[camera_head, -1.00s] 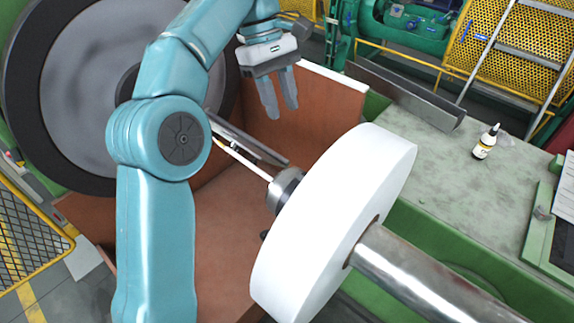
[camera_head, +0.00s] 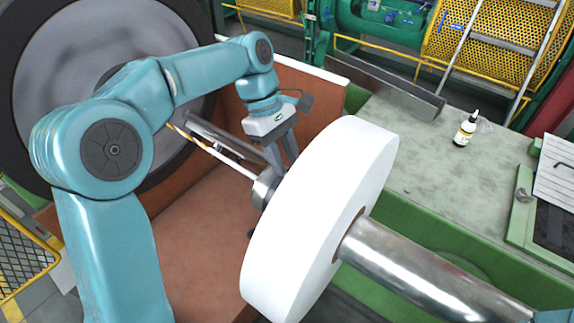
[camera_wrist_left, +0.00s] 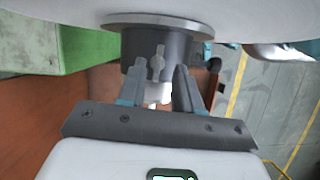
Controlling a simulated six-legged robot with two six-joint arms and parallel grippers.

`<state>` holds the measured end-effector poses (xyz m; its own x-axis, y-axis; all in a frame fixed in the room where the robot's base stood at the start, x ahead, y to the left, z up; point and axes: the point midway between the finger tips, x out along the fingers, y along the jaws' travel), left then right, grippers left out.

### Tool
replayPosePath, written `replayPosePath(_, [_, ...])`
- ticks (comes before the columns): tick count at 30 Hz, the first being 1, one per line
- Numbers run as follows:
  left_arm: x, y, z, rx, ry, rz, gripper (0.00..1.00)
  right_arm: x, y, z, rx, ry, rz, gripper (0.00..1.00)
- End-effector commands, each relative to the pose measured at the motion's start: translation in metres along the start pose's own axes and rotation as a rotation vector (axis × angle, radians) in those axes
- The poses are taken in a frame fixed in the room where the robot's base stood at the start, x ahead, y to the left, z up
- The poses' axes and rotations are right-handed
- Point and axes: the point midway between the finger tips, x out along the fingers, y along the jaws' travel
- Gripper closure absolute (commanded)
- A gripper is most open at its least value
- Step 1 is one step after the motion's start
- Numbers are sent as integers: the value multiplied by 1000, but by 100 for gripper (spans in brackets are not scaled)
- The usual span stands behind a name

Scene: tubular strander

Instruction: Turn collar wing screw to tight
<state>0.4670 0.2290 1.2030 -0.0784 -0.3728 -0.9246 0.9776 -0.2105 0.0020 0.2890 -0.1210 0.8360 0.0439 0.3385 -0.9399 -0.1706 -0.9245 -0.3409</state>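The dark grey collar (camera_wrist_left: 178,45) sits on the shaft against the white reel; in the head view the collar (camera_head: 264,187) is partly hidden by the reel. The small grey wing screw (camera_wrist_left: 157,63) stands out from the collar in the wrist view. My left gripper (camera_wrist_left: 159,80) is open, with one finger on each side of the wing screw and gaps showing. In the head view my left gripper (camera_head: 283,155) points down just above the collar, its tips partly hidden behind the reel. My right gripper is not in view.
The large white reel (camera_head: 325,210) is beside the left gripper. A thin rod (camera_head: 225,160) runs from the collar toward the big grey wheel (camera_head: 80,60). Reddish-brown panels (camera_head: 240,110) surround it. A small bottle (camera_head: 466,129) stands on the green bench (camera_head: 410,150).

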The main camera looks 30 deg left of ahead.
Motion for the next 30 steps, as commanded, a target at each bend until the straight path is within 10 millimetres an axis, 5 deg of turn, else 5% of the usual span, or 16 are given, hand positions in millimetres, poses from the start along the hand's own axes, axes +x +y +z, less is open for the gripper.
replayPosePath(6, [23, 0, -1, -1, 0, 0, 66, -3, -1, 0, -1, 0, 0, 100])
replayPosePath(15, [27, 0, -1, -1, 0, 0, 66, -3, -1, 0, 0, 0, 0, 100])
replayPosePath(16, [27, 0, -1, -1, 0, 0, 69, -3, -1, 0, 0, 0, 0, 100])
replayPosePath(19, [27, 0, -1, 0, 0, 0, 100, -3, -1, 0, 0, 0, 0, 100])
replayPosePath(30, [27, 0, -1, 22, -1, -10, 100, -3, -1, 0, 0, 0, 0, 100])
